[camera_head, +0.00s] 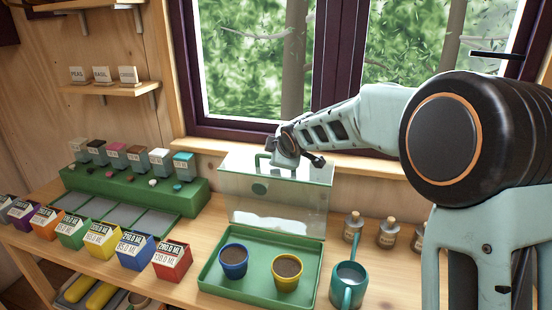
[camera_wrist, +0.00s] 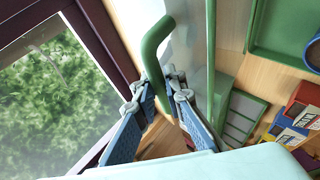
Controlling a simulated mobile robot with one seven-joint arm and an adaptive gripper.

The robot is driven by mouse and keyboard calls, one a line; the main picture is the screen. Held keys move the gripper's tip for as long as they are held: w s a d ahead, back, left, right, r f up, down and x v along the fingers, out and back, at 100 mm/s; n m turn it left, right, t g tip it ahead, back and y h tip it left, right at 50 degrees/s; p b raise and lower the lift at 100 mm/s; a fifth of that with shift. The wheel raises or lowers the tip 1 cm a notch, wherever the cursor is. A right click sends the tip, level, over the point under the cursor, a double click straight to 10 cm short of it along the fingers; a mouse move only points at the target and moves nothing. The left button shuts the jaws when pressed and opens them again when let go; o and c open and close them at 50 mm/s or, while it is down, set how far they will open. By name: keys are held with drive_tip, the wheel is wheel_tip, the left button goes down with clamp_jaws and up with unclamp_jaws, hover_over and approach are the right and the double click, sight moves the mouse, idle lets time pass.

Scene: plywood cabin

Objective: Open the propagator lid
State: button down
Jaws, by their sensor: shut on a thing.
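The propagator is a green tray (camera_head: 225,287) with a clear lid (camera_head: 290,200) standing nearly upright along its back edge, so the tray is uncovered. The lid has a green handle, seen in the wrist view (camera_wrist: 156,42), and a round green disc. My gripper (camera_wrist: 165,92) is shut on the handle, with a blue finger pad on each side of it. In the head view my gripper (camera_head: 280,158) is at the lid's upper edge, and the fingertips are partly hidden. Inside the tray are a blue pot (camera_head: 233,262) and a yellow pot (camera_head: 286,272), both with soil.
The window (camera_head: 250,70) and its sill are close behind the lid. A teal watering can (camera_head: 348,285) and small bottles (camera_head: 388,233) stand right of the tray. Colored seed boxes (camera_head: 172,261) and a green stand (camera_head: 130,192) are on the left.

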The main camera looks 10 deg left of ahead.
drive_tip(key=c, duration=2)
unclamp_jaws()
drive_tip(key=shift+r, duration=0.1)
drive_tip(key=shift+o, duration=0.2)
drive_tip(key=shift+s, duration=0.15)
drive_tip(key=v, duration=1.2)
